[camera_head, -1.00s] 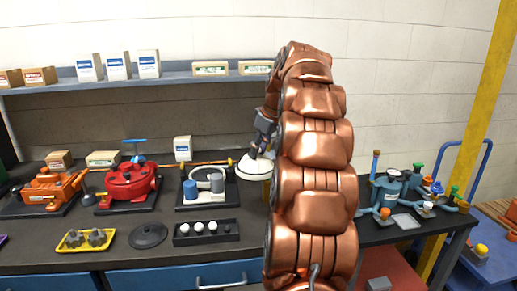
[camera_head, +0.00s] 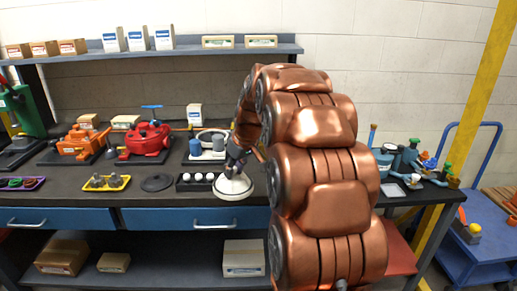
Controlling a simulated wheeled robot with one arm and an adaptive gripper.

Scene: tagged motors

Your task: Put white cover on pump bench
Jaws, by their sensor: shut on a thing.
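The white cover (camera_head: 234,189), a round shallow white disc with a raised middle, hangs from my gripper (camera_head: 234,170) at the front edge of the dark workbench (camera_head: 105,203). My gripper is shut on the cover's top; its fingertips are small and partly dark against the bench. I cannot tell for sure which unit is the pump bench. A red pump (camera_head: 145,141) with a blue handle stands on a black base at left. A unit with a white ring and blue and grey cylinders (camera_head: 207,145) stands behind the cover. A teal pump assembly (camera_head: 405,158) stands at right, beyond my arm.
On the bench are an orange machine (camera_head: 80,144), a yellow tray (camera_head: 106,183), a dark round lid (camera_head: 157,183) and a black tray with white knobs (camera_head: 196,182). A shelf with boxes (camera_head: 165,52) runs behind. A blue cart (camera_head: 470,240) stands at right.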

